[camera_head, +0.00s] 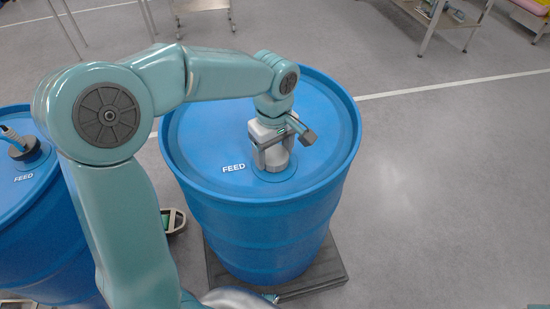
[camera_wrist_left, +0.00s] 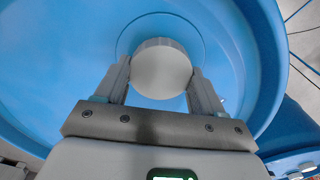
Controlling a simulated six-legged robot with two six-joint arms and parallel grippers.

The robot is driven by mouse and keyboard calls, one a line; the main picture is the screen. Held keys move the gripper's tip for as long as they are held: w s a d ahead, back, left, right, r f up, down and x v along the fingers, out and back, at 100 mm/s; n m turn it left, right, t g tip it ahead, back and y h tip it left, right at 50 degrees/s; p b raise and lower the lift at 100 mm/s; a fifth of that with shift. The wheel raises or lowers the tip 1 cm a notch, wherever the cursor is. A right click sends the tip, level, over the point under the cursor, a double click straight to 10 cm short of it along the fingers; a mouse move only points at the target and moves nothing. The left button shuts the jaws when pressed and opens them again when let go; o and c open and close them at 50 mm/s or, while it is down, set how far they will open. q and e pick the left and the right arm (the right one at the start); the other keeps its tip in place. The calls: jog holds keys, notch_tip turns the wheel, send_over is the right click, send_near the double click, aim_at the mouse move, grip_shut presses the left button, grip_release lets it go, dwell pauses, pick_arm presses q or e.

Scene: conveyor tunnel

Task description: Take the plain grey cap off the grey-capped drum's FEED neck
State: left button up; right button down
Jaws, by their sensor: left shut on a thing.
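The blue drum (camera_head: 257,225) stands upright in the middle of the head view, with FEED printed on its lid. The plain grey cap (camera_head: 275,160) sits at its FEED neck, inside a round blue collar. My left gripper (camera_head: 273,150) reaches down from above and is shut on the cap. In the left wrist view, the round pale grey cap (camera_wrist_left: 162,70) is between the two fingers of the gripper (camera_wrist_left: 160,82), one on each side. I cannot tell whether the cap is still seated on the neck. My right gripper is not in view.
Another blue drum (camera_head: 45,240) stands at the left, with a black fitting and cable (camera_head: 24,148) at its FEED neck. The middle drum stands on a dark square platform (camera_head: 318,272). Metal tables stand at the back. Grey floor at the right is clear.

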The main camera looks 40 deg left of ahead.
pick_arm(q)
jog(key=shift+n, duration=1.2)
jog(key=n+b, duration=0.1)
jog(key=n, duration=0.2)
jog(key=shift+f, duration=0.1)
jog(key=shift+s+n, duration=0.1)
jog(key=shift+n, duration=1)
jog(key=shift+n+b, duration=0.4)
jog(key=shift+n, duration=0.5)
jog(key=shift+r+p, duration=1.1)
jog(key=shift+r, duration=0.3)
